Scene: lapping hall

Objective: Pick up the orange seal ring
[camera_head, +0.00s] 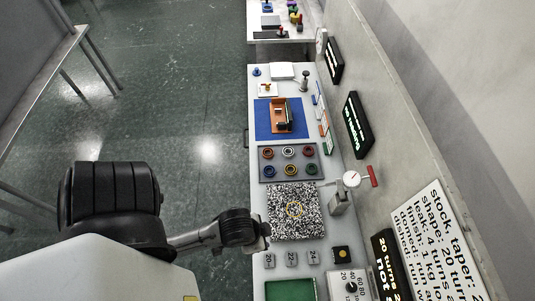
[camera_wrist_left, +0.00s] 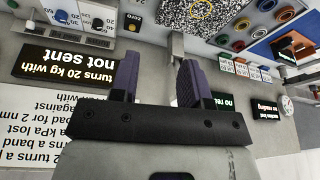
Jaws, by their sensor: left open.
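A thin yellow-orange ring (camera_head: 295,209) lies flat on the black-and-white speckled plate (camera_head: 279,229). It also shows at the top edge of the left wrist view (camera_wrist_left: 201,9). Several more rings sit in the grey tray (camera_head: 262,178) behind the plate; two look reddish-orange, a top-right one (camera_head: 310,153) and a top-left one (camera_head: 268,153). I cannot tell surely which is the orange seal ring. My left gripper (camera_head: 266,232) is at the plate's left front edge; its two fingers are apart and empty in the wrist view (camera_wrist_left: 158,82). My right gripper is not in view.
A blue mat (camera_head: 262,126) with an orange bracket (camera_head: 276,112) lies beyond the tray. Numbered weights (camera_head: 291,259), a green pad (camera_head: 290,291) and a dial box (camera_head: 350,284) are in front. A gauge post (camera_head: 338,202) stands right of the plate, before the sign-covered wall.

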